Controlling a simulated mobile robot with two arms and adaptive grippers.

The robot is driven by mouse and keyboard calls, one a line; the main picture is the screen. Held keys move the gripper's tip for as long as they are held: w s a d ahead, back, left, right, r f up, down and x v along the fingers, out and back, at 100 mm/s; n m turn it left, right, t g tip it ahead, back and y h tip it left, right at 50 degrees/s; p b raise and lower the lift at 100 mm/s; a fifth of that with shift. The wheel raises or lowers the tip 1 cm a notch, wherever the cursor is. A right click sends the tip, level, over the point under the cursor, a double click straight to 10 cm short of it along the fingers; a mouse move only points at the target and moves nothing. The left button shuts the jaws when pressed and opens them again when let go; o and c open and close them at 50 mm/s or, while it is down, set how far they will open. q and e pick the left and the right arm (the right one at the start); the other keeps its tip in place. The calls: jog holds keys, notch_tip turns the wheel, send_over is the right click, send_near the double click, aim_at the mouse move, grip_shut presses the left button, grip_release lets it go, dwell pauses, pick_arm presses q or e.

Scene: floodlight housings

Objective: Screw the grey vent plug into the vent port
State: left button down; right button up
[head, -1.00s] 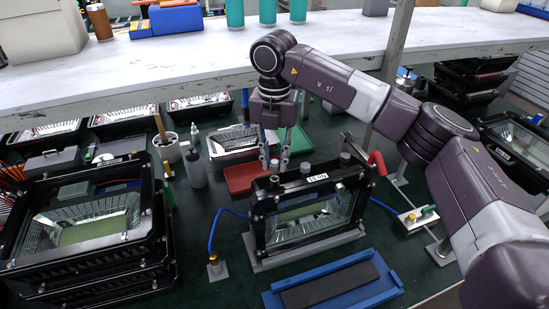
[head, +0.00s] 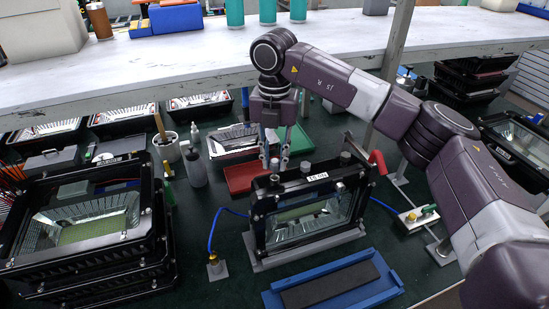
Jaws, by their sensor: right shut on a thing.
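The floodlight housing (head: 310,218) stands upright on a grey base in the middle of the bench, its glass front facing me. My right gripper (head: 275,164) points down at the left end of that top edge. It is shut on a small grey piece, seemingly the vent plug (head: 275,164), mostly hidden between the fingertips. The vent port is hidden below it, and I cannot tell how far the plug is seated. My left gripper is not in view.
A blue tray (head: 391,286) with a dark pad lies in front of the housing. Stacked housings (head: 80,215) stand at the left. A red tray (head: 243,178) lies behind the gripper, and a red-handled clamp (head: 376,162) stands right of the housing. A white shelf (head: 150,72) crosses above.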

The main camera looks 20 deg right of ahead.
aim_at(275, 161)
jog(key=shift+f+b, duration=1.15)
jog(key=shift+f, duration=0.35)
dwell(0.4)
jog(key=o, duration=1)
jog(key=shift+r, duration=0.1)
notch_tip(275, 161, up, 12)
jog(key=shift+f, duration=0.1)
